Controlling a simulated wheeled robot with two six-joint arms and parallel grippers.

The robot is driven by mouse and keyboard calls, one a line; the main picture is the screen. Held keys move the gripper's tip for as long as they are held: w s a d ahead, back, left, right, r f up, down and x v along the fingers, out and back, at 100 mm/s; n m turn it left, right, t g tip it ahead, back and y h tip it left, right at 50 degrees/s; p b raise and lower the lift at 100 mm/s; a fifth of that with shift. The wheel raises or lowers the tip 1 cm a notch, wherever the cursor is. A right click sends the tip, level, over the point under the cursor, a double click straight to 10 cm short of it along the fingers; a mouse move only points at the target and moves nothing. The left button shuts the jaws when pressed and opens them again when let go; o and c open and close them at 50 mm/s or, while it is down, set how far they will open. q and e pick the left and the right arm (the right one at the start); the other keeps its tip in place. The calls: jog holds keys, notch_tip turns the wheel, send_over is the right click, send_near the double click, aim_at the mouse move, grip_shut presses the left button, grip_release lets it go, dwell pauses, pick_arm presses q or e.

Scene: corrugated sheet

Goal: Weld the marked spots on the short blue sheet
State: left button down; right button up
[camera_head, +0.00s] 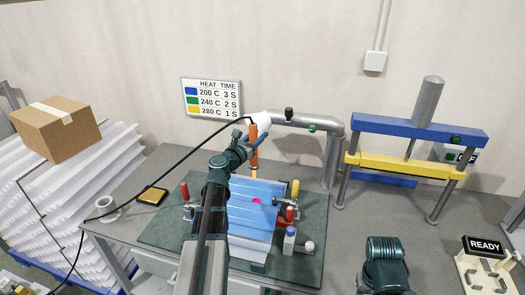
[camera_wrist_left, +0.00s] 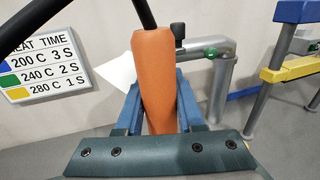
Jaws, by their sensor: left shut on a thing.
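My left gripper (camera_head: 257,142) is shut on the orange handle of a tool (camera_head: 253,132), with a black cable running from its top. In the left wrist view the orange handle (camera_wrist_left: 154,80) stands between the blue fingers (camera_wrist_left: 158,100). The tool is held above the back edge of the short blue sheet (camera_head: 264,190); I cannot tell whether its lower end touches. The corrugated sheet lies on a green mat (camera_head: 160,232), between clamps with red (camera_head: 184,190) and yellow (camera_head: 295,188) handles. A magenta spot (camera_head: 257,200) shows on it. My arm hides the sheet's left part. My right gripper is out of view.
A heat and time sign (camera_head: 212,98) hangs behind. A grey extraction pipe (camera_head: 334,160) with a white hood stands behind the sheet. A blue and yellow press (camera_head: 415,130) stands right. A gold pad (camera_head: 151,196) and ring (camera_head: 106,207) lie left. A READY sign (camera_head: 483,246) stands far right.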

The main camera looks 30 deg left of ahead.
pick_arm(q)
notch_tip(320, 180, down, 7)
jog(key=b, duration=0.5)
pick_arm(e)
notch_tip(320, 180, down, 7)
pick_arm(q)
jog(key=r+p, duration=0.2)
jog(key=w+r+p, duration=0.1)
jog(key=r+p, duration=0.1)
jog(key=shift+w+r, duration=0.15)
jog(key=shift+r, duration=0.05)
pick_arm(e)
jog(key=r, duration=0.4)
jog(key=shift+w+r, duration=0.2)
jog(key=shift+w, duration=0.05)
pick_arm(q)
jog(key=shift+f, duration=0.1)
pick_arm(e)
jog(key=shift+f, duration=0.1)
pick_arm(q)
notch_tip(320, 180, down, 10)
jog(key=b, duration=1)
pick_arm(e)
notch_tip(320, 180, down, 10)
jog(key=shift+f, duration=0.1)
pick_arm(q)
jog(key=shift+f+b, duration=0.35)
jog(key=shift+f, duration=0.05)
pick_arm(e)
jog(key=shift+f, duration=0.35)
